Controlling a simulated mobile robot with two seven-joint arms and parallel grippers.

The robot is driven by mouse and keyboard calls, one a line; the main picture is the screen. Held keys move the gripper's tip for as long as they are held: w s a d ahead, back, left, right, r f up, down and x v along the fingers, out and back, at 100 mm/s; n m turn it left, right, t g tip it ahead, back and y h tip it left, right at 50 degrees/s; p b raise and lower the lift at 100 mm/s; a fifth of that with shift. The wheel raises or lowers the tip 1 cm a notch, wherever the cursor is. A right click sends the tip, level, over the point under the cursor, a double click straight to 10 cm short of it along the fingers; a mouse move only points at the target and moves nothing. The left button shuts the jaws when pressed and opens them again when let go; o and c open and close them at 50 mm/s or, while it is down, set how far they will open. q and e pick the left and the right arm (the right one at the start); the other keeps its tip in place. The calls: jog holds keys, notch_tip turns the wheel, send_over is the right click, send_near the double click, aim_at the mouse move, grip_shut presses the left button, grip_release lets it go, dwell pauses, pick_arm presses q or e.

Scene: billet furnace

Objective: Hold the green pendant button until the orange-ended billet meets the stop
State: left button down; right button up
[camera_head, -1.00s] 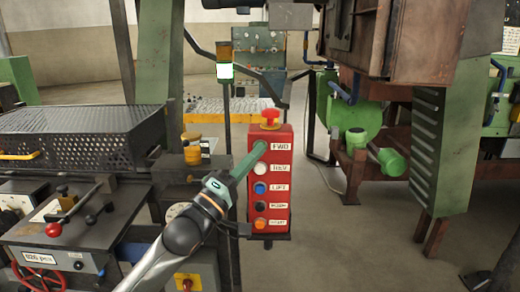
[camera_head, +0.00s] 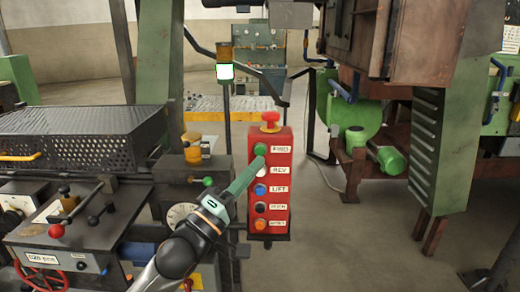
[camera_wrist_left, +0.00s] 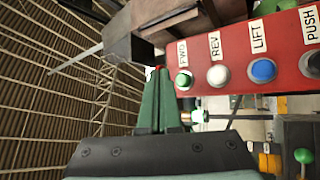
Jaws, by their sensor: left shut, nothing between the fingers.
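The red pendant (camera_head: 281,222) hangs upright in the middle of the head view, with a red mushroom knob on top. Its green FWD button (camera_head: 260,149) is uncovered; it also shows in the wrist view (camera_wrist_left: 184,80). My left gripper (camera_head: 258,163) is shut and empty. Its green fingertips are just below the green button in the head view, near the white REV button. In the wrist view the fingertips (camera_wrist_left: 160,75) are left of the green button and look apart from it. I cannot make out the orange-ended billet or the stop. My right gripper is not in view.
A lit lamp (camera_head: 225,72) stands on a post behind the pendant. A machine with a perforated black cover (camera_head: 90,135) and levers is at left. A rusty furnace housing (camera_head: 435,45) is at upper right. The floor (camera_head: 345,240) right of the pendant is clear.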

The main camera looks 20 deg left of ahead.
pick_arm(q)
jog(key=shift+s+d, duration=0.15)
jog(key=shift+s, duration=0.45)
jog(key=shift+s+d, duration=0.15)
jog(key=shift+s, duration=0.4)
